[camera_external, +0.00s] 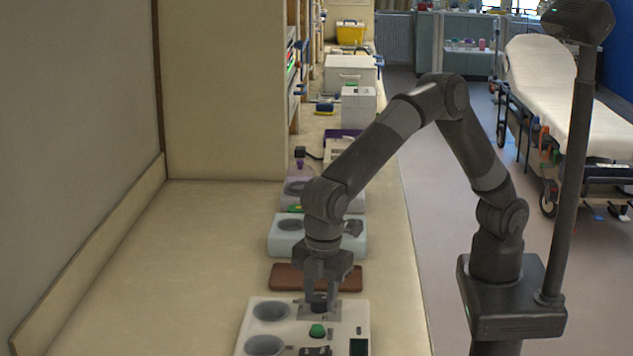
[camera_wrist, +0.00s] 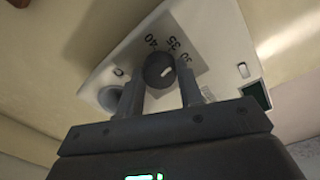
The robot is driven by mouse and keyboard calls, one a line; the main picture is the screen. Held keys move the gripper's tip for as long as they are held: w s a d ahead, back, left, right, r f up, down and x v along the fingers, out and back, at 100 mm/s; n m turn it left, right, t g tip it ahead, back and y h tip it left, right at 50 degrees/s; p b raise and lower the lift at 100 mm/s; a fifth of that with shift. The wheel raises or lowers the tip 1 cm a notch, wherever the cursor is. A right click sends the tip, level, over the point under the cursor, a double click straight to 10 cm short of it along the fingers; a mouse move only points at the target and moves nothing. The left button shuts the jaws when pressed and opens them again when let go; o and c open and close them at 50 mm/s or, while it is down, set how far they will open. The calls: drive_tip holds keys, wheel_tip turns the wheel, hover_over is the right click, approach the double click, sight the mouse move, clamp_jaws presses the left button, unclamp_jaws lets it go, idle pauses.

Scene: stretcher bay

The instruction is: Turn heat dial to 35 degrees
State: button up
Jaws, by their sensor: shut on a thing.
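The plate is part of a white device (camera_external: 287,331) at the front of the counter. My gripper (camera_external: 320,291) points straight down over the dial, one finger on each side of it. In the wrist view my gripper (camera_wrist: 162,80) is shut on the knob, which the fingers partly hide in the external view.
The device also bears two round wells (camera_external: 271,311), a green button (camera_external: 317,330) and a dark panel (camera_external: 359,347). A brown tray (camera_external: 288,277) lies just behind it, then a pale device (camera_external: 288,246). The counter (camera_external: 180,290) to the left is clear.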

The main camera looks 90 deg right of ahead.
sight(323, 298)
drive_tip(key=shift+n, duration=1.2)
drive_tip(key=o, duration=1)
drive_tip(key=shift+c, duration=0.2)
wheel_tip(323, 298, up, 11)
drive_tip(key=shift+s, duration=0.25)
drive_tip(key=shift+f, duration=0.1)
